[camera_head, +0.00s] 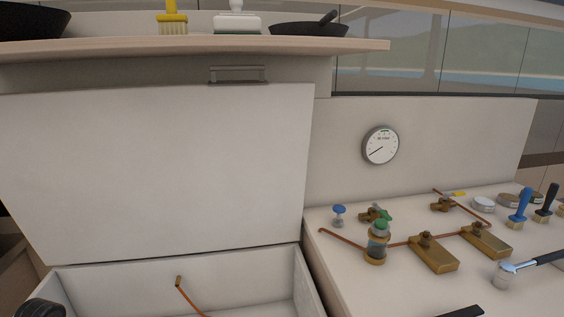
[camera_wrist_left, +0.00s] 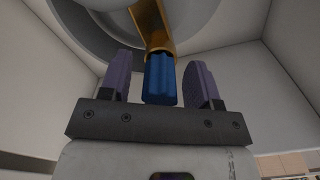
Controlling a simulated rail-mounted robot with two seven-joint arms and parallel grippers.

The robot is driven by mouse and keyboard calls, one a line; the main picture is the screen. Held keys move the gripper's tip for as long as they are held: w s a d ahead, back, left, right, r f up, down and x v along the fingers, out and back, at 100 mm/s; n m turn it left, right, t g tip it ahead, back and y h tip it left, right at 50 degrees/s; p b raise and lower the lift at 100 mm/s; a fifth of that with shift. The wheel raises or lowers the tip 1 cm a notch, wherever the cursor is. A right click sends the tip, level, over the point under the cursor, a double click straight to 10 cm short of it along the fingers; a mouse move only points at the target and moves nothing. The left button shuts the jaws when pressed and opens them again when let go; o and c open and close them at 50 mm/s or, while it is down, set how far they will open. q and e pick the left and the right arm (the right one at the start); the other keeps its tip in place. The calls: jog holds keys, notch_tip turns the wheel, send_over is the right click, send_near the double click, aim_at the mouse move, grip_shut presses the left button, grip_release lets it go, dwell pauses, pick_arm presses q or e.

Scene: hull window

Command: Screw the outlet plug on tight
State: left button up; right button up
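In the left wrist view a blue ribbed outlet plug (camera_wrist_left: 160,80) sits at the end of a brass outlet pipe (camera_wrist_left: 153,28). How far it is threaded on cannot be told. My left gripper (camera_wrist_left: 155,78) has its two purple fingers spread on either side of the plug. A gap shows between each finger and the plug, so it is not gripped. The plug is not visible in the head view. My right gripper cannot be made out in either view.
Pale walls and a grey rounded body (camera_wrist_left: 95,15) surround the pipe. In the head view an open bin (camera_head: 150,270) holds a copper tube (camera_head: 179,284). The right counter carries a green-topped filter (camera_head: 377,240), brass blocks (camera_head: 434,254) and brushes (camera_head: 519,208). A gauge (camera_head: 381,145) hangs behind.

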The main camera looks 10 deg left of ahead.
pick_arm(q)
jog(key=shift+r, duration=0.15)
jog(key=shift+r+p, duration=0.55)
jog(key=shift+p, duration=0.05)
notch_tip(320, 180, up, 6)
jog(key=p, duration=0.4)
jog(key=shift+f+p, duration=0.15)
jog(key=shift+p, duration=0.2)
